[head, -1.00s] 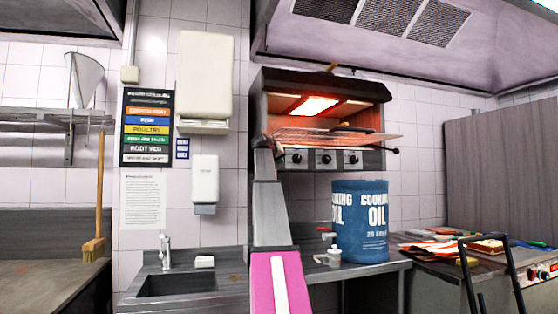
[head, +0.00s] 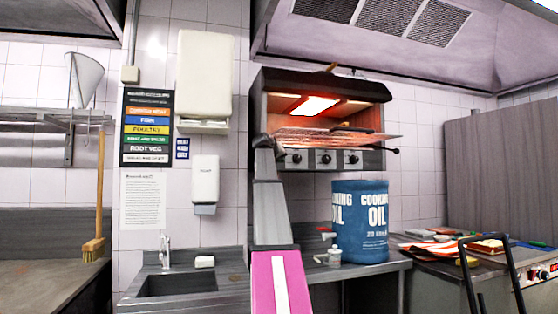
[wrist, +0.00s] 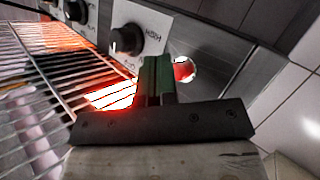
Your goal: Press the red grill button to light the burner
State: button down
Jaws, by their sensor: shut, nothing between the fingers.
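The grill (head: 325,85) is a dark box on the wall with a glowing orange burner (head: 316,106) inside its top. Its front panel (head: 370,159) carries dark knobs. In the wrist view the red button (wrist: 184,70) sits in a bright round surround on the metal panel, beside a black knob (wrist: 126,40). My gripper (wrist: 156,64) has its green fingers shut and empty. Its tips are at the panel between the knob and the button, partly covering the button's left side. I cannot tell whether they touch. In the head view my arm hides the gripper and button.
A wire rack (head: 350,137) sticks out under the burner; its bars show at left in the wrist view (wrist: 35,95). A blue cooking oil drum (head: 360,225) stands on the counter below. A sink (head: 180,284) is at left, a cluttered worktop (head: 415,263) at right.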

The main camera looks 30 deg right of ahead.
jog(key=shift+s+a, duration=0.2)
jog(key=shift+s, duration=0.6)
jog(key=shift+s+a, duration=0.2)
jog(key=shift+s, duration=0.65)
jog(key=shift+s+a, duration=0.2)
jog(key=shift+s, duration=0.6)
